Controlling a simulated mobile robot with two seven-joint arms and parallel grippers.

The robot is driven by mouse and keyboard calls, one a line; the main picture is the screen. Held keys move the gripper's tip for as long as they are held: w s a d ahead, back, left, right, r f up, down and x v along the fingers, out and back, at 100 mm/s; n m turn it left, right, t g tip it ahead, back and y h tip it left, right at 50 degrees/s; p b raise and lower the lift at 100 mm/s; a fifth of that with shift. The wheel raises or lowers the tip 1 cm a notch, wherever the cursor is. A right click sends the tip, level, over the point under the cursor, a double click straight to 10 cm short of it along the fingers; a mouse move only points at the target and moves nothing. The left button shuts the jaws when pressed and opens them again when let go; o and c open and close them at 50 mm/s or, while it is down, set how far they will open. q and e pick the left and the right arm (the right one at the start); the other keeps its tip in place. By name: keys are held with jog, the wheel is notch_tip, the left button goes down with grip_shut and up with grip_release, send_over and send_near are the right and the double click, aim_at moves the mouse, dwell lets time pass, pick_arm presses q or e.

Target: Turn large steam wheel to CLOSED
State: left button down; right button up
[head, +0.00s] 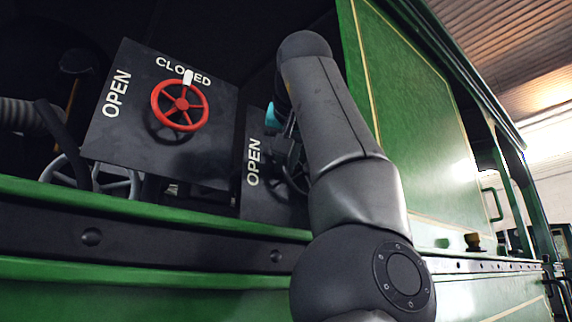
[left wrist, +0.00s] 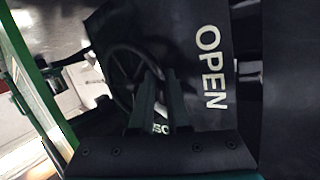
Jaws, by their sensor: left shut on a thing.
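A red wheel (head: 180,105) is on a dark panel marked OPEN and CLOSED; its white handle (head: 188,77) stands at the word CLOSED. A dark wheel (head: 296,172) is on a smaller panel (head: 256,190) marked OPEN, mostly hidden behind my left arm in the head view. The dark wheel also shows in the left wrist view (left wrist: 112,66). My left gripper (left wrist: 160,74) is shut at this wheel's rim, its fingers close together; the exact contact is too dark to make out. Part of a second word shows between the fingers. My right gripper is not in view.
A green ledge (head: 150,208) runs below the panels. A green side wall (head: 420,130) stands right of my left arm. A grey wheel (head: 115,183) and a ribbed hose (head: 22,114) are at the left.

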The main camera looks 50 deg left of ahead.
pick_arm(q)
jog(key=shift+w+r+m+g, duration=0.1)
jog(key=shift+r+m+g, duration=0.3)
jog(key=shift+m+g, duration=0.3)
dwell(1.0)
jog(key=c, duration=1.2)
grip_release()
jog(key=shift+a, duration=0.15)
jog(key=shift+o, duration=0.2)
jog(key=shift+r, duration=0.1)
